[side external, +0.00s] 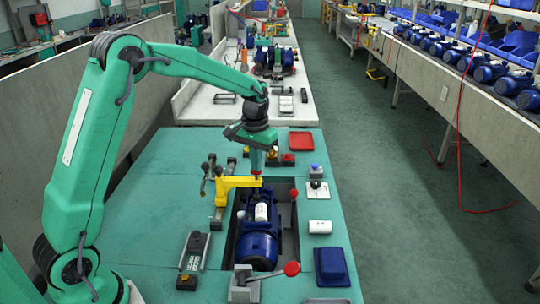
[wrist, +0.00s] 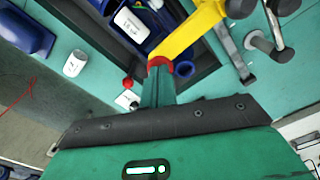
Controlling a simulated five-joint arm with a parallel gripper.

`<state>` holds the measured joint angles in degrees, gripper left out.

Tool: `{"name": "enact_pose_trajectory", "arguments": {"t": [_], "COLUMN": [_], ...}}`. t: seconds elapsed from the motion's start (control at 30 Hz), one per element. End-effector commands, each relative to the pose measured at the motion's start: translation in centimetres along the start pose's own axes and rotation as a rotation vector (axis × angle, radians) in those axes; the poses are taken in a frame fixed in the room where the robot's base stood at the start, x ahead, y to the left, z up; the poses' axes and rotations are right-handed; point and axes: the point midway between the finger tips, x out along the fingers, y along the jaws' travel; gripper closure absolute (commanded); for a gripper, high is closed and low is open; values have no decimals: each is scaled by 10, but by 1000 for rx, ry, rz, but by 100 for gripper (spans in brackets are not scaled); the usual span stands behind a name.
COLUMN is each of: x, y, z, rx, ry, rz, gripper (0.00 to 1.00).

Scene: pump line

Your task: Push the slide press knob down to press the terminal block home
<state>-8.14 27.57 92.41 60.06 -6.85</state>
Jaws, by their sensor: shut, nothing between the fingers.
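A yellow press arm (side external: 236,183) reaches over the recess in the green bench and also crosses the top of the wrist view (wrist: 190,35). A red knob (side external: 256,173) is at its end; the wrist view shows it as a red rim (wrist: 185,68), partly hidden by my fingers. My gripper (side external: 257,165) is shut and empty, pointing down with its tips at the knob; I cannot tell whether they touch. The blue pump (side external: 258,245) lies in the recess below. A white-labelled part (side external: 261,212) is on the pump; I cannot tell whether it is the terminal block.
A red-ball lever (side external: 294,193) stands at the recess's right edge. Right of it are a white plate with a dark knob (side external: 319,193), a white cylinder (side external: 320,227) and a blue tray (side external: 331,266). A red tray (side external: 301,141) lies behind.

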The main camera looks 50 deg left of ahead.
Motion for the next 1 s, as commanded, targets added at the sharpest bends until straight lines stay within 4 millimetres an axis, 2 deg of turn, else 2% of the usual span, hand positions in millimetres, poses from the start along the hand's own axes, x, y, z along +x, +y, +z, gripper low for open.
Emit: {"name": "enact_pose_trajectory", "arguments": {"t": [1.0], "x": [-24], "y": [0], "z": [0], "rx": [0], "ry": [0], "rz": [0], "gripper": [100]}}
